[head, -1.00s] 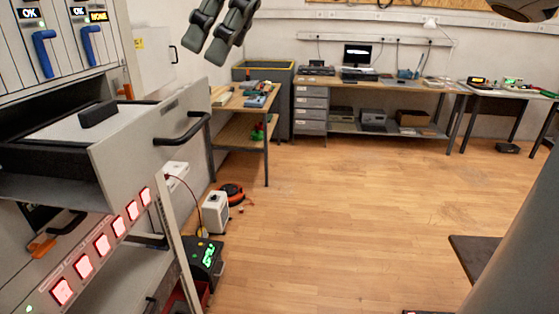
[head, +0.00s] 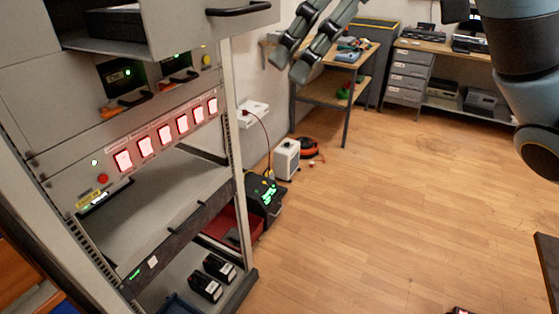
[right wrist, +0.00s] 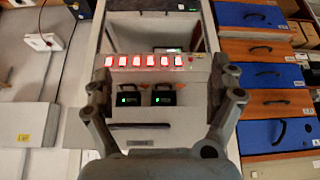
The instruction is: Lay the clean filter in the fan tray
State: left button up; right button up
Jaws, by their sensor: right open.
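A pulled-out grey drawer (head: 185,30) with a black handle sits at the top left of the head view. It looks like the fan tray, but its inside is cut off by the picture's edge. I cannot make out the clean filter in either current view. My right gripper (head: 291,64) hangs at the top of the head view, right of the drawer, fingers apart and empty. In the right wrist view, its fingers (right wrist: 162,86) stand wide apart with nothing between them, facing the rack. My left gripper is not in view.
The rack carries a row of red-lit buttons (head: 166,134) and an open shelf (head: 150,195). A white box (head: 286,159) and a black unit (head: 263,198) stand on the floor beside it. Blue drawers (right wrist: 262,76) show in the wrist view.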

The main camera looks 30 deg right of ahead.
jog(key=w+a+f+b, duration=0.1)
jog(key=a+f+b, duration=0.1)
jog(key=f, duration=0.5)
jog(key=w+a+f+b, duration=0.1)
jog(key=a+f+b, duration=0.1)
jog(key=f+b, duration=0.3)
jog(key=shift+f+m, duration=0.3)
jog(key=shift+f, duration=0.95)
jog(key=s+d+f+m+g+b, duration=0.1)
jog(key=s+f+m+g+b, duration=0.15)
jog(key=f, duration=1.15)
jog(key=s+d+f+m+g+b, duration=0.1)
jog(key=s+f, duration=0.3)
jog(key=f, duration=0.9)
jog(key=s+d+f+m+g+b, duration=0.1)
jog(key=s+f+g+b, duration=0.15)
jog(key=f, duration=1.15)
jog(key=s+d+f+h, duration=0.2)
jog(key=s+f, duration=1.1)
jog(key=s, duration=0.1)
jog(key=s+d+f+t+h+b, duration=0.1)
jog(key=s+d+f, duration=0.2)
jog(key=s+f, duration=1.1)
jog(key=shift+s+d+m+t+h+b, duration=0.25)
jog(key=shift+s+m+t+h+b, duration=0.05)
jog(key=shift+s+m+h, duration=0.1)
